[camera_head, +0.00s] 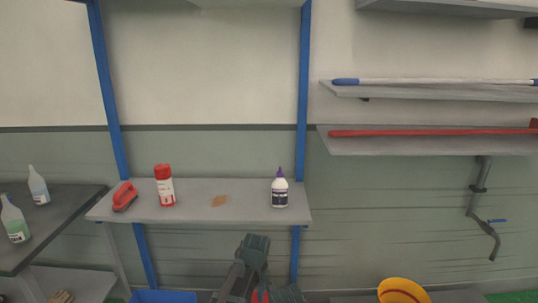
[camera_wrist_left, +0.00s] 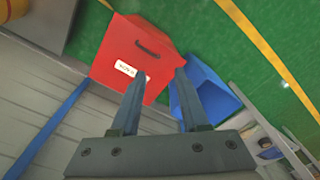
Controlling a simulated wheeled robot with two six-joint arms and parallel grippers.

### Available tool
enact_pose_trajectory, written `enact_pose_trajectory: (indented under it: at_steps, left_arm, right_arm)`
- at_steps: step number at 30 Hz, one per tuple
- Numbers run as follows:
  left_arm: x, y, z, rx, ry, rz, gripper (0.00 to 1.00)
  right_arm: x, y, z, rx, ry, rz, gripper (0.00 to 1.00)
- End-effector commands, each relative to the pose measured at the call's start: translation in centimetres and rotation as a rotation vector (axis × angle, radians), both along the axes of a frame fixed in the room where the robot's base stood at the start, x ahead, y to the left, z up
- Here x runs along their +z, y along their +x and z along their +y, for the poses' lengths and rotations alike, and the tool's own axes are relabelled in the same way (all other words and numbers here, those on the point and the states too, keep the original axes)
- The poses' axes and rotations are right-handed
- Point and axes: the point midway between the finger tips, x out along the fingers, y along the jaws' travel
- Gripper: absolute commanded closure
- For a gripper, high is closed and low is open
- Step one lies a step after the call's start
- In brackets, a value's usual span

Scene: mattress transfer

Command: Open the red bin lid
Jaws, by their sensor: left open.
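The red bin (camera_wrist_left: 128,48) shows in the left wrist view, above and between my fingers, with a dark handle and a white label on its red surface. Whether its lid is shut cannot be told clearly. My left gripper (camera_wrist_left: 160,73) is open, with its two fingers spread and nothing between them. The fingertips overlap the bin's near part in the picture; contact cannot be told. In the head view my left arm reaches in at the bottom middle, and only a sliver of red (camera_head: 260,296) shows beside it. My right gripper is not seen.
A blue bin (camera_wrist_left: 209,90) stands right beside the red bin. Green floor with yellow lines lies beyond. A grey shelf (camera_head: 245,214) holds a red brush (camera_head: 125,197), a red-capped can (camera_head: 164,188) and a white bottle (camera_head: 280,190).

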Motion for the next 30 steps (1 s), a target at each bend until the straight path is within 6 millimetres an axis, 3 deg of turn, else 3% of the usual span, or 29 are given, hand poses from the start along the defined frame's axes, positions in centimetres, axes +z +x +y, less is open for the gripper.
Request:
enact_pose_trajectory:
  at_steps: [1, 6, 12, 18, 27, 30]
  left_arm:
    - [1.3, -4.0, 0.2, -0.131, 0.011, 0.014, 0.55]
    - [3.1, -11.8, 0.6, -0.572, 0.039, 0.064, 0.55]
    - [4.2, -17.2, 1.2, -0.911, 0.056, 0.107, 0.55]
    - [4.5, -18.6, 1.4, -1.026, 0.059, 0.124, 0.55]
    - [4.4, -18.5, 1.4, -1.03, 0.058, 0.124, 0.55]
    - [3.4, -17.7, 1.3, -1.057, 0.059, 0.12, 0.55]
  right_arm:
    - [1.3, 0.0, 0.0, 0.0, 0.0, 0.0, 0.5]
    - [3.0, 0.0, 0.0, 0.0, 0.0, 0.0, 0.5]
    - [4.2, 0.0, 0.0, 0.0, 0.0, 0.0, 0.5]
    - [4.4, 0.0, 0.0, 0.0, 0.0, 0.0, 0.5]
    - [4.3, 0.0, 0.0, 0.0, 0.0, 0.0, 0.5]
    - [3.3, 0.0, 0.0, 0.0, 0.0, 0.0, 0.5]
